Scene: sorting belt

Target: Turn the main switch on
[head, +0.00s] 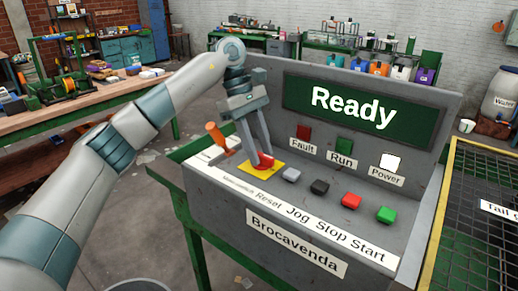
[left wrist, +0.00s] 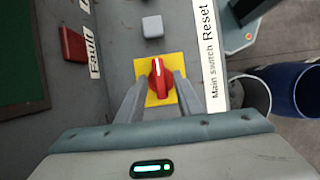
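The main switch is a red rotary knob (head: 263,162) on a yellow plate (head: 271,173) at the left end of the console. In the left wrist view the knob (left wrist: 160,84) has a white mark pointing up the picture, away from my palm. My left gripper (head: 259,158) reaches down to the knob. Its two fingers (left wrist: 161,92) stand on either side of the knob, with a gap visible on both sides, so it looks open. The Power lamp (head: 391,162) is bright white, and the display (head: 354,108) reads "Ready". My right gripper is not in view.
An orange-handled lever (head: 217,136) stands left of the switch, close to my gripper. Grey (head: 291,175), black (head: 320,187), red (head: 351,201) and green (head: 386,214) buttons lie to the right. A mesh-topped frame (head: 480,220) is further right.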

